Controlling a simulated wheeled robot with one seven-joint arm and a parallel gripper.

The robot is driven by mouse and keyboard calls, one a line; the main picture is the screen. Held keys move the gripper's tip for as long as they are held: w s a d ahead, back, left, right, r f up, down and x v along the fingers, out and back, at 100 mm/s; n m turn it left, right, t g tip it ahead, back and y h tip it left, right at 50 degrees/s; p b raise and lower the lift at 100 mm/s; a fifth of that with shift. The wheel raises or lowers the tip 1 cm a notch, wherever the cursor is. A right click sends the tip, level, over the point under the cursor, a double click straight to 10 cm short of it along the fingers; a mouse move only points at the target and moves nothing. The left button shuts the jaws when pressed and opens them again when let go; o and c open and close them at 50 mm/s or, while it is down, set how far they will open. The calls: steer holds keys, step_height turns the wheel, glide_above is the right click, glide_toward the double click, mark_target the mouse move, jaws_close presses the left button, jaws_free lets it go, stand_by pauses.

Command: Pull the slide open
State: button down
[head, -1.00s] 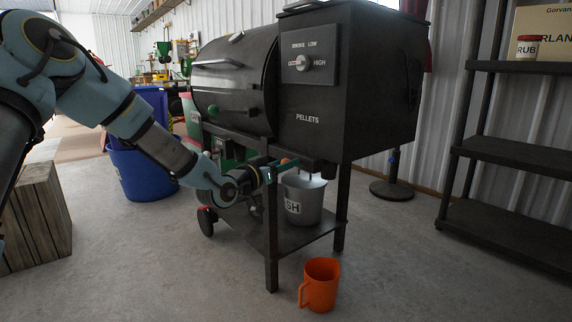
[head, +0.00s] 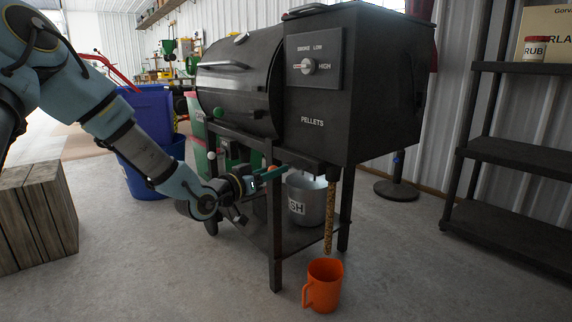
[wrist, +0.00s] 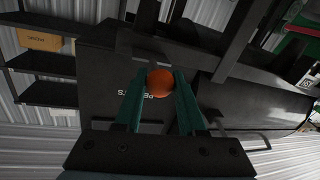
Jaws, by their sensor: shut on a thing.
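The slide's round orange knob (wrist: 160,83) sits between the teal fingers of my gripper (wrist: 158,88) in the wrist view. My gripper (head: 274,173) is shut on it, just below the front edge of the black smoker (head: 340,95) in the head view. The fingers hide most of the knob there. The slide itself is hard to make out under the hopper. A stream of brown pellets (head: 329,215) falls from the chute under the hopper towards the orange mug (head: 323,287), which stands upright on the floor beneath.
A grey ash bucket (head: 308,200) stands on the smoker's lower shelf, behind the smoker's front leg (head: 274,240). A wooden crate (head: 35,215) is at left and a blue bin (head: 146,125) behind my arm. Black shelving (head: 520,155) stands at right.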

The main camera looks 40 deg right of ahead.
steer(key=shift+a, duration=0.3)
steer(key=c, duration=0.5)
jaws_free()
steer(key=a, duration=0.3)
steer(key=s+a+p, duration=0.1)
steer(key=a, duration=0.3)
steer(key=a+p, duration=0.1)
steer(key=a, duration=0.2)
steer(key=shift+s+a, duration=0.2)
steer(key=shift+a, duration=0.2)
